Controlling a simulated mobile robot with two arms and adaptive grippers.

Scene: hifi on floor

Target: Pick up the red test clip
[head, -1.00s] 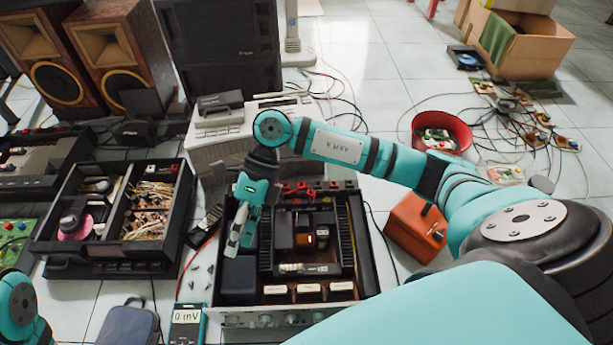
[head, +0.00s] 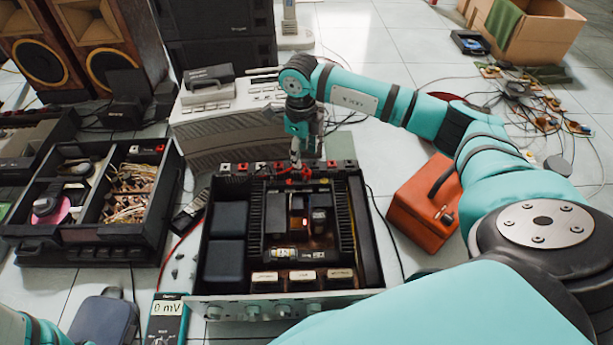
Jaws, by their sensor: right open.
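An opened amplifier (head: 351,296) stands on the floor in the head view, its insides exposed. Small red parts are grouped at its rear edge, and a red clip-like piece (head: 302,174) is among them. It is too small and too covered by my gripper to make out its exact shape. My right gripper (head: 296,164) points down at this rear edge, right over or beside the red piece. It is open; I cannot tell whether its fingers touch the red piece. My left gripper is out of view; only part of my left arm shows at the bottom left.
A pale stacked unit (head: 228,140) stands close behind the amplifier. An orange toolbox (head: 418,203) is to its right, a black parts tray (head: 92,246) to its left. A multimeter (head: 168,318) lies at the front left. Loose cables lie at the back right.

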